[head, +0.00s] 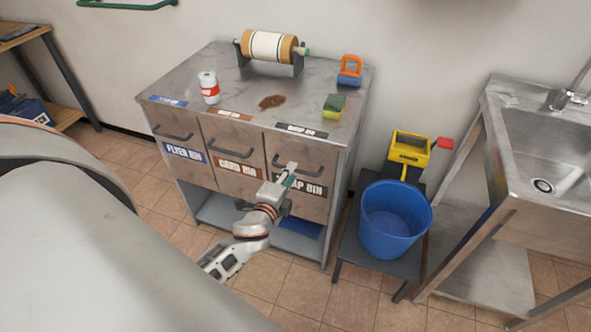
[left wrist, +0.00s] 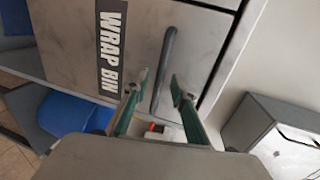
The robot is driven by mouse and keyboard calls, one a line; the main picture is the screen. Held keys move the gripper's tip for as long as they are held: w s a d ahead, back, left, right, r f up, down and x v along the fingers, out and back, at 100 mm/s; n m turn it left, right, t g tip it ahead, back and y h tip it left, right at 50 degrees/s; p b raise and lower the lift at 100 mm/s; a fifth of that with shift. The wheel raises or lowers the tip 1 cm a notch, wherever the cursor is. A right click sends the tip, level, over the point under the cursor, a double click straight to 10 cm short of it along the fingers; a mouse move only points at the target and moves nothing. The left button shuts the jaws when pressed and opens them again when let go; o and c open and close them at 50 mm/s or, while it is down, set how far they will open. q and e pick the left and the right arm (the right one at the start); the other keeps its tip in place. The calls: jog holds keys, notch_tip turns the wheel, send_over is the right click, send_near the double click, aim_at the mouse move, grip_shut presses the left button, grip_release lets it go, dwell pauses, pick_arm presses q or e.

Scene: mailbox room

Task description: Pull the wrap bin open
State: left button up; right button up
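The wrap bin (head: 318,158) is the rightmost of three drawers in the grey metal cabinet, and its front looks flush with the others. Its dark bar handle is partly hidden by my gripper in the head view. In the left wrist view, the wrap bin (left wrist: 72,45) shows its black label and the dark handle (left wrist: 164,68). My left gripper (head: 290,172) is at the drawer front. Its green fingers (left wrist: 160,80) are apart, one on each side of the handle, with gaps showing. My right gripper is not in view.
The cabinet top (head: 200,112) holds a roll on a stand (head: 268,46), a can (head: 209,88), a sponge (head: 334,106) and a brown stain. A blue bucket (head: 394,225) on a low stand is right of the cabinet, before a sink (head: 545,160). Tiled floor lies in front.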

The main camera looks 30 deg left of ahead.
pick_arm(q)
jog(key=shift+x, duration=1.65)
grip_shut()
jog(key=shift+s+d, duration=0.1)
jog(key=shift+s, duration=0.05)
